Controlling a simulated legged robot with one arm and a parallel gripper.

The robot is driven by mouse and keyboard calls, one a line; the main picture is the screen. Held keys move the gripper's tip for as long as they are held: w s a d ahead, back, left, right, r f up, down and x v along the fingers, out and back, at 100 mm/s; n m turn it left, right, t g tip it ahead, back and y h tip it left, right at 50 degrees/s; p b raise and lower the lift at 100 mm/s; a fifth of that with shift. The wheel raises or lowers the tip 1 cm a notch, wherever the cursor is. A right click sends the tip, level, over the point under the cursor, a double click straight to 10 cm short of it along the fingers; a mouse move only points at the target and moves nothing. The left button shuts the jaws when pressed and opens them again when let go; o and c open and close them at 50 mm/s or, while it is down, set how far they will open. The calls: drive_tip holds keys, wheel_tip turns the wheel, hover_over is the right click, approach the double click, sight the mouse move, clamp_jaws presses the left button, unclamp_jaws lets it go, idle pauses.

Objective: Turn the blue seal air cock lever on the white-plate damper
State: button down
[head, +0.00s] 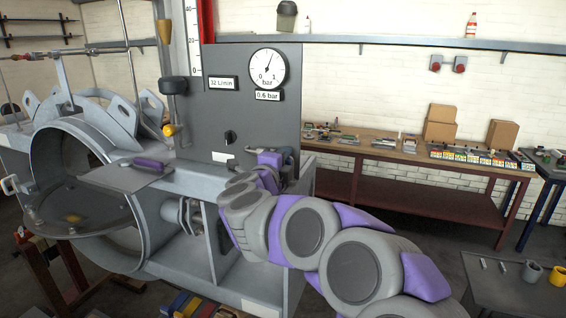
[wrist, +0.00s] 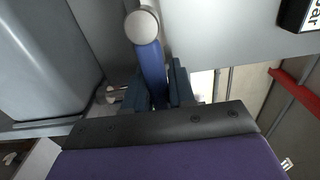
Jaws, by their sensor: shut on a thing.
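In the wrist view a blue lever (wrist: 150,64) with a pale round end (wrist: 142,25) runs down between the dark fingers of my gripper (wrist: 158,90). The fingers are shut on the lever. In the head view my gripper (head: 278,160) is at the lower right of the grey panel (head: 235,110). The lever cannot be made out there, behind my gripper and wrist. A small white plate (head: 222,157) is on the panel, left of my gripper. The grey ring-shaped damper housing (head: 95,150) stands at the left.
A round gauge (head: 267,69) and a black knob (head: 230,137) are on the panel. A workbench (head: 400,151) with boxes stands behind at the right. A dark table (head: 500,300) is at the lower right.

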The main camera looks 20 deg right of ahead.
drive_tip(key=shift+f, duration=0.35)
drive_tip(key=c, duration=1.3)
unclamp_jaws()
drive_tip(key=shift+o, duration=1.3)
drive_tip(key=shift+r, duration=0.1)
drive_tip(key=p+v, duration=0.2)
drive_tip(key=v, duration=1.5)
drive_tip(key=shift+a, duration=0.2)
